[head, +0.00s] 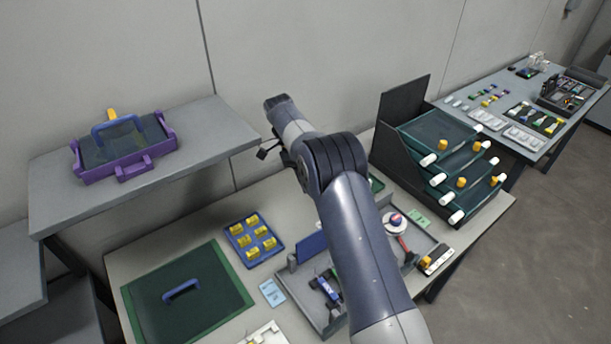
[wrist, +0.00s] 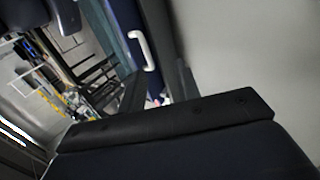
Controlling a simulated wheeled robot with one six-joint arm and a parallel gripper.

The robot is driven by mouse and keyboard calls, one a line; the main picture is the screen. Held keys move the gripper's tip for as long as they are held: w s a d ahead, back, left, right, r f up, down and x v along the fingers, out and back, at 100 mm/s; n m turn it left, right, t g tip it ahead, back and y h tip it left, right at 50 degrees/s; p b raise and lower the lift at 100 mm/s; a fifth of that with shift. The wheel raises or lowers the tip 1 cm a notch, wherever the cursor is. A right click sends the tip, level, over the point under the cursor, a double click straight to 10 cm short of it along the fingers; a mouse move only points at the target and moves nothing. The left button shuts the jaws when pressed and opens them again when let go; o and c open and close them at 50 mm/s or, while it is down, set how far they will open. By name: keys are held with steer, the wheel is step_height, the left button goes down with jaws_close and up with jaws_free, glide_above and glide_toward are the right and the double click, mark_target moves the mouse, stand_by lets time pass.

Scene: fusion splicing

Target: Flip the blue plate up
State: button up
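A blue plate (head: 311,243) shows at the back of the grey tray (head: 292,286) on the front table in the head view. It looks raised or tilted, and my arm hides its right part. My gripper (head: 270,152) is up in the air above and behind it, well apart from the plate. In the wrist view two dark fingers (wrist: 160,88) stand apart with nothing clearly held between them. The plate cannot be made out for certain in the wrist view; a dark blue surface with a white handle (wrist: 142,50) shows there.
A blue tray with yellow pieces (head: 238,232) and a green mat with a blue handle (head: 208,311) lie left of the grey tray. A dark rack with green drawers (head: 398,158) stands right. A purple carrier (head: 96,174) sits on the raised grey shelf.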

steer(key=shift+p+v, duration=1.2)
steer(key=shift+p, duration=0.8)
steer(key=shift+s+d+r, duration=0.1)
steer(key=shift+s, duration=0.05)
steer(key=shift+f+b, duration=0.25)
steer(key=shift+b, duration=0.15)
steer(key=b+x, duration=0.4)
steer(key=x, duration=0.3)
steer(key=shift+s+d+f, duration=0.15)
steer(key=shift+d+f, duration=0.05)
steer(key=shift+f, duration=0.05)
